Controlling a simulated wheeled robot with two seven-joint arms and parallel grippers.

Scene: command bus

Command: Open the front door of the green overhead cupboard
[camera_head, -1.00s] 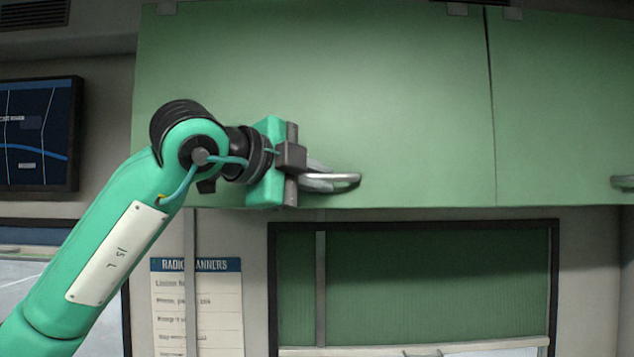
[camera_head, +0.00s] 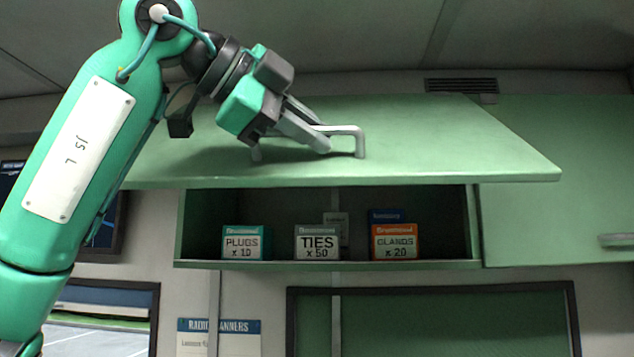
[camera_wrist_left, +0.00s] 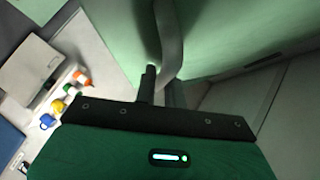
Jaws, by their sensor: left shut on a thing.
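The green cupboard door (camera_head: 440,140) is swung up on its top edge, tilted outward, and the cupboard's inside shows beneath it. My left gripper (camera_head: 318,140) is shut on the door's metal handle (camera_head: 358,142), which sits near the door's lower edge. In the left wrist view the handle (camera_wrist_left: 168,45) runs up from between the fingers (camera_wrist_left: 155,88), against the green door. The open cupboard (camera_head: 470,264) holds several small boxes. My right gripper is not in view.
Inside stand a PLUGS box (camera_head: 243,243), a TIES box (camera_head: 317,243) and a GLANDS box (camera_head: 394,243), with other boxes behind. A neighbouring shut green door (camera_head: 570,180) is at right. The ceiling (camera_head: 340,35) is above my arm.

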